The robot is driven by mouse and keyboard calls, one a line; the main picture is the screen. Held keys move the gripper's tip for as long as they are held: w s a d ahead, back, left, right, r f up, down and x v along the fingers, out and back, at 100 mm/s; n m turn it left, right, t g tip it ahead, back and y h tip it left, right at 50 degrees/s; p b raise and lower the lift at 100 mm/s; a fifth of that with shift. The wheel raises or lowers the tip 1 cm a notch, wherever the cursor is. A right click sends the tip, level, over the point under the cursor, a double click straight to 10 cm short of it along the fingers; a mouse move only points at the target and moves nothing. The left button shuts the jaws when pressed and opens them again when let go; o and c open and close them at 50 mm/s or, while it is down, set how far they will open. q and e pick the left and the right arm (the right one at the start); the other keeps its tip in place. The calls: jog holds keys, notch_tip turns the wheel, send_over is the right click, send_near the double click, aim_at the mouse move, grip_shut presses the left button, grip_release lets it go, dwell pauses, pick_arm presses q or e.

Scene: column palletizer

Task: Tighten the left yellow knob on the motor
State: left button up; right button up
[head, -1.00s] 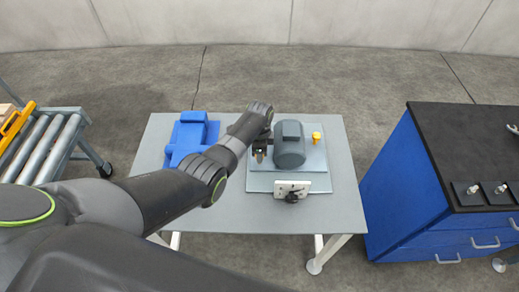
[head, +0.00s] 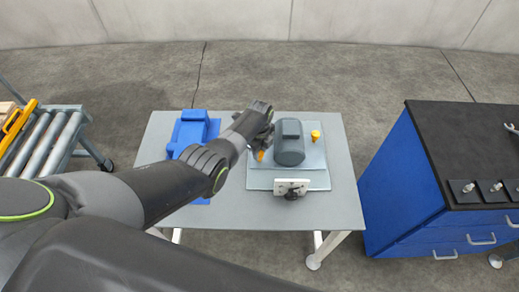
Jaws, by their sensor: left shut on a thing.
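The grey motor (head: 290,144) stands on a light plate (head: 310,181) on the grey table. A yellow knob (head: 316,135) shows to the right of the motor. The left yellow knob (head: 261,156) shows in part just left of the motor, below my left gripper. My left gripper (head: 262,149) is shut on the left knob, and the arm and wrist hide much of the grip. My right gripper is not in view.
A blue object (head: 190,130) lies on the table (head: 232,217) left of the plate, partly behind my arm. A small white block with a dark knob (head: 291,188) is at the plate's front. A blue cabinet (head: 405,190) stands at the right, a roller conveyor (head: 45,145) at the left.

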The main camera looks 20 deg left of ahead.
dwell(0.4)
pick_arm(q)
jog(key=o, duration=1)
jog(key=shift+c, duration=0.2)
jog(key=shift+r, duration=0.55)
notch_tip(320, 180, up, 5)
jog(key=shift+f+p, duration=0.1)
jog(key=shift+p, duration=0.7)
notch_tip(320, 180, up, 12)
jog(key=shift+f+b, duration=0.2)
jog(key=shift+b, duration=0.25)
